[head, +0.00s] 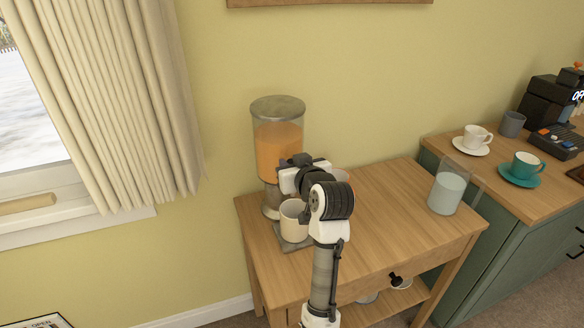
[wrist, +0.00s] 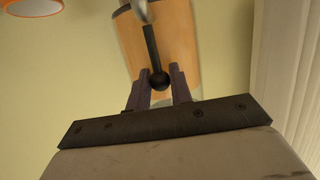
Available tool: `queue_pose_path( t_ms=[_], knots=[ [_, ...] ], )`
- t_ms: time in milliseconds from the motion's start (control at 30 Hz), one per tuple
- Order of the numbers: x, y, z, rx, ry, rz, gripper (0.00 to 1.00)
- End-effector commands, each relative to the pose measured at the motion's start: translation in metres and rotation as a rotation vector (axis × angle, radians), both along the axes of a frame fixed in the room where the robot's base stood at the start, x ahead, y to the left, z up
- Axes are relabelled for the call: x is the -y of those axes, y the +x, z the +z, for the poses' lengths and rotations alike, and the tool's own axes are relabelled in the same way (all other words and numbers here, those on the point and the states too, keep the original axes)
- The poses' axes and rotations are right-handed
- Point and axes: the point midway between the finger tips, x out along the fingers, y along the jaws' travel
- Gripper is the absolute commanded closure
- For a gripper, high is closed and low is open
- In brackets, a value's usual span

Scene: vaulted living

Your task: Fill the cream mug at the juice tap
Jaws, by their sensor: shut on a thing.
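The juice dispenser (head: 278,135), a clear tank of orange juice with a grey lid, stands at the table's back left. The cream mug (head: 293,222) stands upright under its front, on the dispenser's base; my arm is close to its right side. How full it is I cannot tell. My gripper (head: 286,175) is at the dispenser's front, above the mug. In the wrist view my gripper (wrist: 159,78) is shut on the black ball knob (wrist: 159,82) of the tap lever (wrist: 152,48), with the juice tank (wrist: 182,45) behind. The spout is mostly hidden in the head view.
A clear pitcher (head: 447,190) stands at the wooden table's right end. The green cabinet holds a white cup (head: 475,138), a teal cup (head: 525,165), a grey mug (head: 511,124) and a black machine (head: 548,100). The table's middle is clear.

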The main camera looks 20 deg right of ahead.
Motion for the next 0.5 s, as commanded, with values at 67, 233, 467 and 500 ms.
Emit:
queue_pose_path(
  t_ms=[67, 233, 467, 500],
  knots=[
    [-0.001, 0.002, 0.003, 0.008, -0.002, 0.001, 1.0],
    [-0.001, -0.001, 0.002, 0.009, -0.002, 0.001, 1.0],
    [0.0, -0.008, -0.002, 0.005, -0.001, 0.001, 1.0],
    [0.0, -0.009, -0.003, 0.003, -0.001, 0.001, 1.0]
  ],
)
